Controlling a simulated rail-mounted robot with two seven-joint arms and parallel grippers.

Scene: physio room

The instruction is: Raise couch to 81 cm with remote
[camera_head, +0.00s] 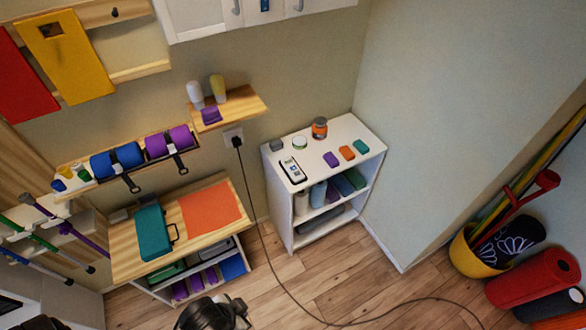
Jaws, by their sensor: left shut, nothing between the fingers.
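A small white handset with a dark screen and buttons (292,170) lies on top of the white shelf unit (318,143), near its left front edge. It may be the remote; its display is too small to read. The couch is not recognisable in this view. My left gripper (238,309) is at the bottom edge, partly cut off, shut and empty. It is apart from the handset, well below and left of it in the picture. My right gripper is not in view.
A black cable runs from a wall socket (233,138) across the wooden floor (345,285). A wooden-topped cabinet (175,212) with a teal case (151,233) stands left. Jars and coloured blocks share the white top. A yellow bucket (472,262) and rolled mats (530,280) stand right.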

